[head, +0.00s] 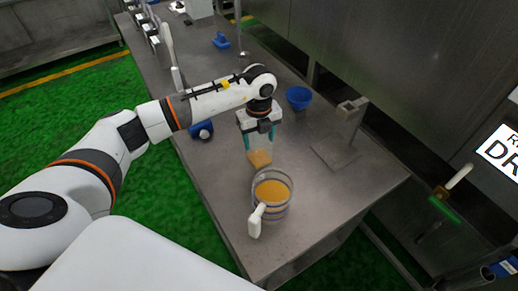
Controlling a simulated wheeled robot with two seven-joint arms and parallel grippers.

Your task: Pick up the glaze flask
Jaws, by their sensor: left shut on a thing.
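The glaze flask (260,158) looks like a small clear vessel with orange content at its bottom. It is below and between the fingers of my left gripper (259,138), which is shut on its upper part. The fingers hide part of the flask. I cannot tell whether its base touches the metal table (225,185). My right gripper is not in view.
A clear jug (273,194) with orange content and a white handle stands just in front of the flask. A blue bowl (298,97) stands behind, and a metal stand (346,125) is at the right. Another blue item (202,131) lies near the left edge.

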